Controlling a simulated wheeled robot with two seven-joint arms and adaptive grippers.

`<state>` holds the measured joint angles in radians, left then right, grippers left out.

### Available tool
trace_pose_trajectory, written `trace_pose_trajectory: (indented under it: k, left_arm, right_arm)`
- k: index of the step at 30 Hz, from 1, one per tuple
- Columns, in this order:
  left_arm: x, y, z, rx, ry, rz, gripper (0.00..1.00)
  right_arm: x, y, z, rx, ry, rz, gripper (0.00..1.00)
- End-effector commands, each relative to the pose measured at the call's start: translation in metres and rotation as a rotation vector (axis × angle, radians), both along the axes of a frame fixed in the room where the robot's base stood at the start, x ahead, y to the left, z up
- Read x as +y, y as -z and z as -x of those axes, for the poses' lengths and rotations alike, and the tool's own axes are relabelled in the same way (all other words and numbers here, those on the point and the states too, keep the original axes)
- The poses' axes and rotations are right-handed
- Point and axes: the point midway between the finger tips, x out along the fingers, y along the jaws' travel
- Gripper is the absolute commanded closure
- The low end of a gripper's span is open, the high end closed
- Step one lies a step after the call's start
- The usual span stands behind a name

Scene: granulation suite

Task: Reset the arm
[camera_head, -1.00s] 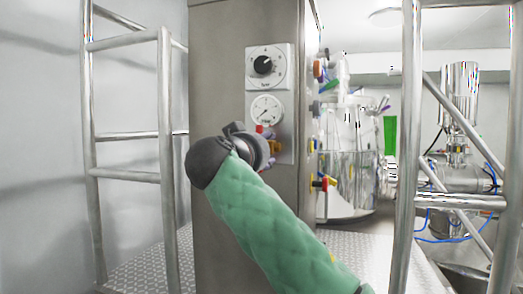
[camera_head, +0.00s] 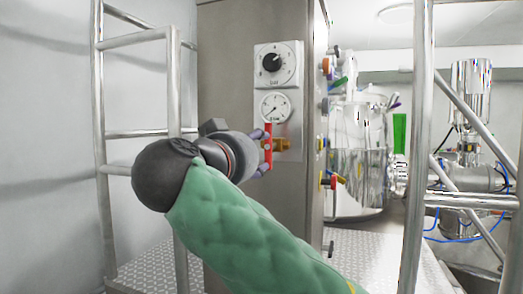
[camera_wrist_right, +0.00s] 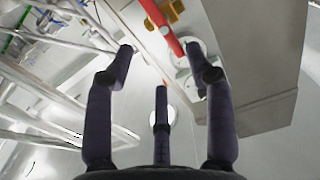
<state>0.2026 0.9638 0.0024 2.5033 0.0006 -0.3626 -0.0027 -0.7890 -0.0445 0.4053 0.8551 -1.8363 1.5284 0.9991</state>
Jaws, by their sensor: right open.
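My right gripper (camera_head: 260,150) is at the end of the green-sleeved arm, in front of the steel cabinet. In the head view its purple-grey fingertips are close to the red valve handle (camera_head: 268,144), overlapping its left edge. In the right wrist view the gripper (camera_wrist_right: 160,58) is open, its fingers spread with nothing between them. There the red handle (camera_wrist_right: 163,28) lies beyond the fingertips; I cannot tell if any finger touches it. In the head view the handle stands upright beside a brass fitting (camera_head: 283,145). My left gripper is not in view.
The cabinet (camera_head: 232,60) carries a dial knob (camera_head: 271,62) and a round gauge (camera_head: 275,107). Metal rails stand left (camera_head: 103,150) and right (camera_head: 418,130). A shiny vessel (camera_head: 358,150) is behind. Chequered plate floor (camera_head: 375,255) is clear at lower right.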

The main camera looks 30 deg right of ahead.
Motion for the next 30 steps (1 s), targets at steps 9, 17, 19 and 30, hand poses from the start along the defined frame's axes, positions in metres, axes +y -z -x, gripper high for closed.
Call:
trace_pose_trajectory:
  k: [9,17,19,30]
  left_arm:
    - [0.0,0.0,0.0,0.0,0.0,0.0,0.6]
    - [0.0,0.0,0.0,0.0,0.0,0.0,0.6]
    - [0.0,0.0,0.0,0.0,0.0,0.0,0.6]
    - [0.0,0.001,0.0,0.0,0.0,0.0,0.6]
  right_arm:
    - [0.01,0.0,0.009,-0.001,0.0,0.0,0.46]
    - [0.01,0.0,0.009,-0.001,0.0,0.0,0.46]
    - [0.01,0.0,0.009,-0.001,0.0,0.0,0.46]
    - [0.062,0.072,-0.071,0.22,-0.158,0.127,0.46]
